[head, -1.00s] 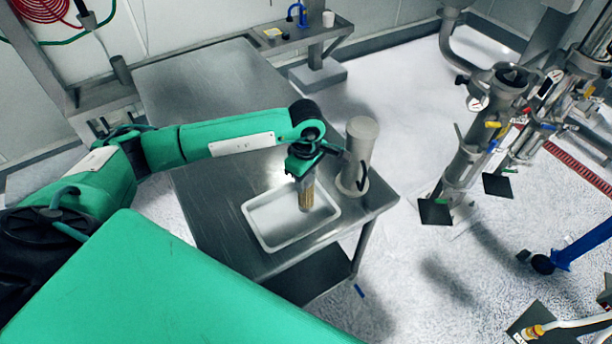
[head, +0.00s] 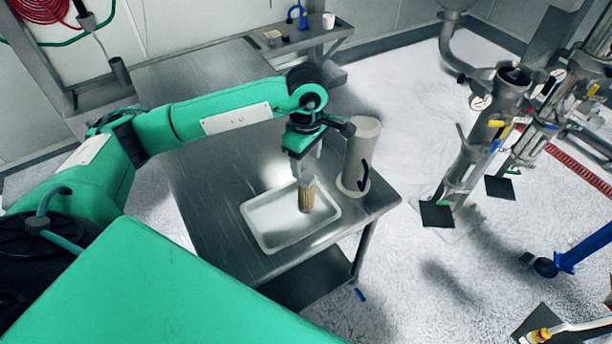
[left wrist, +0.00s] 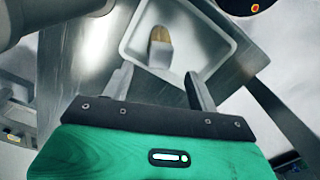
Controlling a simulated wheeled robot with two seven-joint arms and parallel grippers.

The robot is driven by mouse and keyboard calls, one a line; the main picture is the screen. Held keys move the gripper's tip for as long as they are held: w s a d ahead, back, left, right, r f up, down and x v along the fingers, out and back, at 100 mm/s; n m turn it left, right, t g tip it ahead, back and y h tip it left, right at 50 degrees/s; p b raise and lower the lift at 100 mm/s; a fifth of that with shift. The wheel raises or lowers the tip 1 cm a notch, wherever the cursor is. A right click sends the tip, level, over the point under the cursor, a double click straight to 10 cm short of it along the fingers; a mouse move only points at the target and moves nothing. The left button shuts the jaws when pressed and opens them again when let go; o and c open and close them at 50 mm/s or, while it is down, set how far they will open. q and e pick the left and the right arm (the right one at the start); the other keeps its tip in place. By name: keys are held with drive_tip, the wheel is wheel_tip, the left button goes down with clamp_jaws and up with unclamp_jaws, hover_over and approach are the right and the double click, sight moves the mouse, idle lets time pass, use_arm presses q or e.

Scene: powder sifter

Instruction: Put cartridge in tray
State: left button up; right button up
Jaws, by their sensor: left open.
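The cartridge (head: 306,194), a tan ribbed cylinder with a grey end, stands upright in the white tray (head: 262,240), near the tray's right side. It also shows in the left wrist view (left wrist: 159,46), inside the tray (left wrist: 222,38). My left gripper (head: 306,172) is above the cartridge with its fingers pointing down. In the left wrist view its two fingers (left wrist: 158,82) are spread wide with nothing between them, and the cartridge is beyond the tips, clear of them. My right gripper is not in view.
The steel table (head: 215,185) carries the tray near its front corner. A tall grey cylinder housing (head: 360,158) stands just right of my left gripper. Steel pipework (head: 480,140) stands on the floor to the right. The table's left part is bare.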

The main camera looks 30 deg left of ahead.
use_arm(q)
wheel_tip(320, 180, up, 5)
drive_tip(key=shift+r+b, duration=0.1)
drive_tip(key=shift+b, duration=0.45)
